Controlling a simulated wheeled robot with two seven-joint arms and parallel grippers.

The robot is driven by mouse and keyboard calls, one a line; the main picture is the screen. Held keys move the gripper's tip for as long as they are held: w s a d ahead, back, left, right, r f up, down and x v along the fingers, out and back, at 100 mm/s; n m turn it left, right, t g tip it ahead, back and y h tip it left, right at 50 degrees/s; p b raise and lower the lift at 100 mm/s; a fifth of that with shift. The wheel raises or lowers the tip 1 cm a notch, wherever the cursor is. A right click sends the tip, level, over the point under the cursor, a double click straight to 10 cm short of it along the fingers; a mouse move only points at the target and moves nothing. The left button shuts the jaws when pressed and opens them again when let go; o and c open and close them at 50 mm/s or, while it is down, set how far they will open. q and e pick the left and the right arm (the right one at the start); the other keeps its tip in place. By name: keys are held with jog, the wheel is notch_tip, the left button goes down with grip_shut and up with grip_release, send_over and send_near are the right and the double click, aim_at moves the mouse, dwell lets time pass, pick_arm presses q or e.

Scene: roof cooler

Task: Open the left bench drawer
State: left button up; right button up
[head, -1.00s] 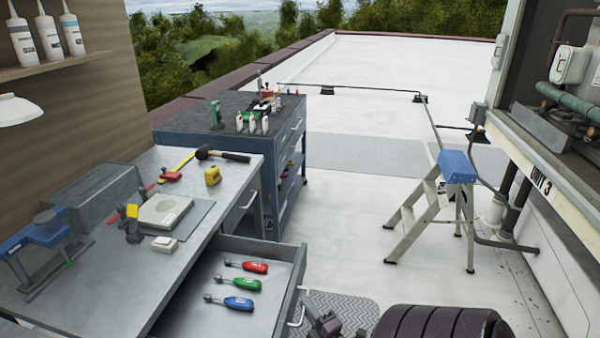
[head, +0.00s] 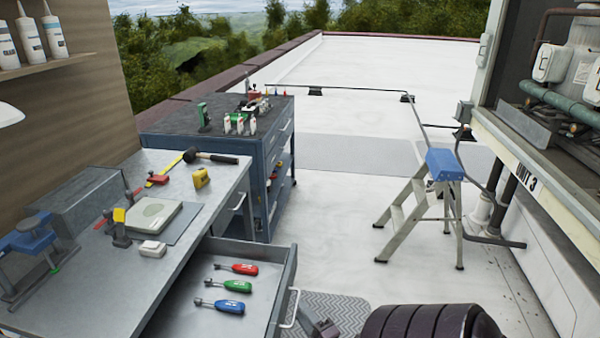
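The bench drawer (head: 284,277) under the grey workbench (head: 110,275) is pulled out, with its inside in view. Three screwdriver-like tools lie in it: red (head: 237,269), green (head: 228,286) and blue (head: 221,305). A pale bar handle (head: 291,309) is on the drawer's front. My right gripper (head: 318,326) is at the bottom edge, close to the right of the handle. It is mostly cut off, and I cannot tell whether its fingers are open or touch the handle. My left gripper is not in view.
A blue tool cabinet (head: 262,190) stands behind the bench. A step stool (head: 420,210) with a blue top stands to the right on the pale floor. A patterned mat (head: 342,306) lies beside the drawer. The floor between drawer and stool is clear.

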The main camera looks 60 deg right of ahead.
jog(key=v, duration=0.5)
jog(key=shift+s+a+b, duration=0.15)
jog(key=shift+s+b, duration=0.15)
jog(key=s+a+f+m+g+y, duration=0.25)
jog(key=a+f+g, duration=0.2)
jog(key=f, duration=0.75)
jog(key=s+a+f+m+g+y, duration=0.15)
jog(key=a+f+m+g, duration=0.3)
jog(key=f, duration=0.85)
jog(key=s+a+f+m+g+y, duration=0.2)
jog(key=s+a+f+g, duration=0.5)
jog(key=s+a+f, duration=0.5)
jog(key=shift+s+a+f+g+y, duration=0.35)
jog(key=shift+s+a+y, duration=0.45)
jog(key=shift+s+a, duration=0.3)
